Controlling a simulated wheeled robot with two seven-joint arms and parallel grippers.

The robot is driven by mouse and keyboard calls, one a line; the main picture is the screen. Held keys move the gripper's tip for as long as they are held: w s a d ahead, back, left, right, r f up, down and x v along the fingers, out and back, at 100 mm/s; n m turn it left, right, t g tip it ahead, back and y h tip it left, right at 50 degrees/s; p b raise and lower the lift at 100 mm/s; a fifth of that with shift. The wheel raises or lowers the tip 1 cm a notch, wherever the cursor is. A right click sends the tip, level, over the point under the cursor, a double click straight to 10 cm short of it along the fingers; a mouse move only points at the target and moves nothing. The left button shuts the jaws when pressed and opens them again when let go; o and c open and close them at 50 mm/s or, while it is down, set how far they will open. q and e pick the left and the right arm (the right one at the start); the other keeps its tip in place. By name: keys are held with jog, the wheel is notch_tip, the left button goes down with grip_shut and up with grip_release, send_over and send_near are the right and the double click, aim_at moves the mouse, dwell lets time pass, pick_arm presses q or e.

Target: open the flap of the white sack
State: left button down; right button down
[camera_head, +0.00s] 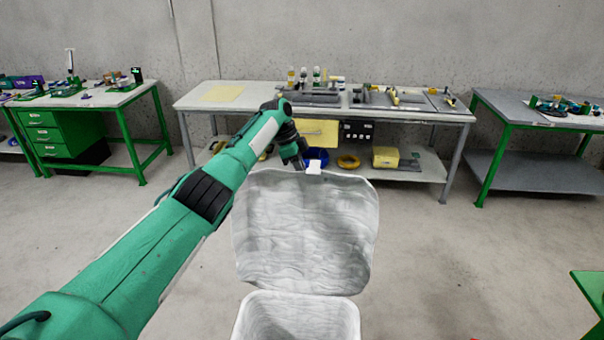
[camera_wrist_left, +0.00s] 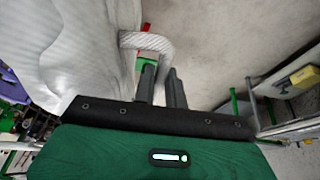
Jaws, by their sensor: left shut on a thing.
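The white sack (camera_head: 298,297) stands at the bottom centre of the head view with its mouth open. Its flap (camera_head: 305,232) is raised upright at the back, with a small white tab (camera_head: 313,167) at its top edge. My left gripper (camera_head: 305,166) is at that top edge, shut on the tab. In the left wrist view the gripper fingers (camera_wrist_left: 162,85) meet the white tab (camera_wrist_left: 150,45), and the flap's wrinkled cloth (camera_wrist_left: 85,45) fills the upper left. The sack's lower part is cut off by the frame. My right gripper is not in view.
A grey workbench (camera_head: 215,95) with tools and bottles stands behind the flap, with bins and cable coils on its lower shelf. Green-legged benches stand at left (camera_head: 110,98) and right (camera_head: 510,110). A green stool-like edge (camera_head: 592,290) shows at lower right. The concrete floor between is clear.

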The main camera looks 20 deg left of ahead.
pick_arm(q)
jog(key=shift+f, duration=0.35)
jog(key=c, duration=1.7)
grip_release()
jog(key=shift+o, duration=1.2)
jog(key=shift+w+a, duration=0.1)
jog(key=shift+r, duration=0.1)
jog(key=shift+r, duration=0.1)
jog(key=shift+a+r, duration=0.2)
jog(key=shift+r, duration=0.4)
jog(key=b+v, duration=0.2)
jog(key=v, duration=1)
jog(key=shift+r, duration=0.2)
jog(key=shift+a+f, duration=0.1)
jog(key=shift+f, duration=0.05)
